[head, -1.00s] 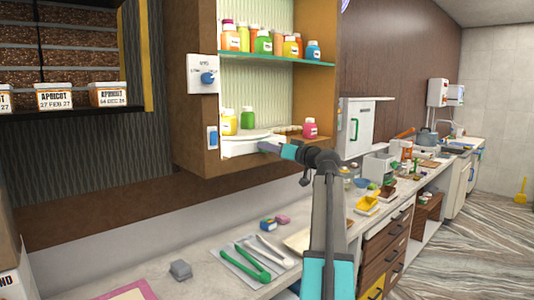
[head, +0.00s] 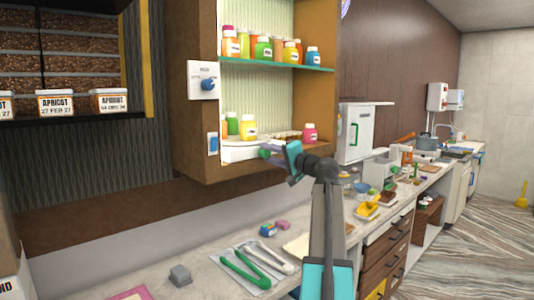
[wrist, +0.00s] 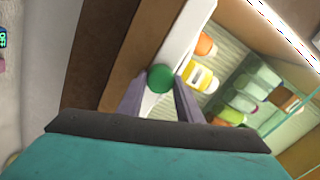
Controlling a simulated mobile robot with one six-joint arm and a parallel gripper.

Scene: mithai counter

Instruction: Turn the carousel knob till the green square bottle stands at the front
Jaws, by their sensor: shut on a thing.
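The white round carousel (head: 235,154) is on the lower shelf of the wooden cabinet. A yellow bottle (head: 248,127) stands towards its front. The green bottle (head: 232,123), which I take for the green square one, is to the left and further back. An orange bottle (head: 222,127) shows partly at the far left. My gripper (head: 271,152) is at the carousel's front. In the wrist view its fingers are shut on the round green knob (wrist: 160,77), with the yellow bottle (wrist: 201,77) just beyond. The knob is hidden by the gripper in the head view.
A pink bottle (head: 310,132) stands to the right on the lower shelf. Several bottles stand on the glass shelf (head: 280,66) above. A dial panel (head: 203,81) is on the cabinet's left side. Green tongs (head: 245,270) lie on the counter below.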

